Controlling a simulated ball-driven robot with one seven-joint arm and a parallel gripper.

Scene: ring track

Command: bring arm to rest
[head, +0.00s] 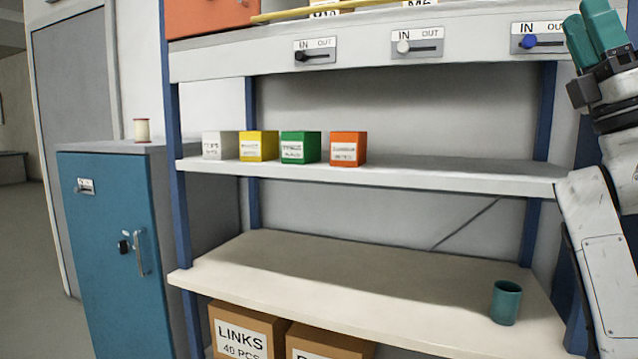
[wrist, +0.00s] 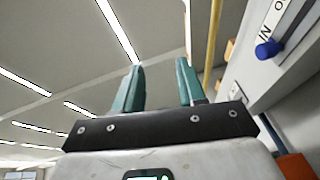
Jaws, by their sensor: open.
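My gripper (head: 592,32) is raised at the upper right of the head view, in front of the right end of the shelf rack. Its two teal fingers point up. In the wrist view my gripper (wrist: 160,88) shows its fingers apart, with nothing between them and the ceiling behind. My white arm runs down the right edge of the head view.
A rack holds small boxes (head: 280,146) on its middle shelf (head: 400,178) and a teal cup (head: 506,302) on the lower shelf (head: 330,265). A slider with a blue knob (head: 528,41) is close to my gripper. A blue cabinet (head: 105,230) bears a spool (head: 142,130).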

